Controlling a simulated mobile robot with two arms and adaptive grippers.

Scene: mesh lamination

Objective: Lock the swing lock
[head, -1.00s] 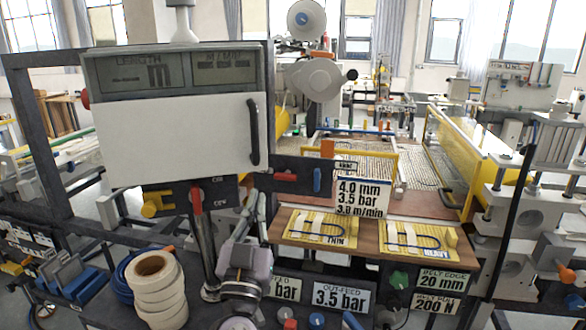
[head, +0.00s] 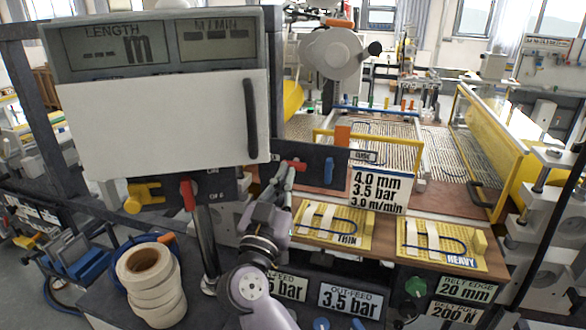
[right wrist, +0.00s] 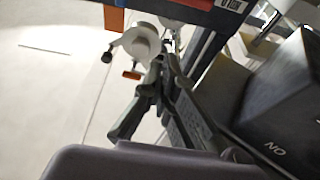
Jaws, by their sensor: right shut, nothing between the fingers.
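I cannot tell for sure which part is the swing lock. In the head view, a dark bar (head: 312,160) right of the white panel carries a red lever (head: 293,165) and a blue handle (head: 329,172). Below the panel are a second red lever (head: 188,194) and a yellow handle (head: 143,197). My right gripper (head: 281,178) is shut and empty, just below the bar's red lever; contact cannot be told. In the right wrist view, its dark fingers (right wrist: 150,92) point up the picture. My left gripper is out of view.
The white panel (head: 165,125) with its black handle (head: 251,118) stands left of my right gripper. Tape rolls (head: 150,285) are at lower left. Yellow sample boards (head: 334,222) lie on the wooden ledge at right. A yellow frame (head: 385,137) stands behind.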

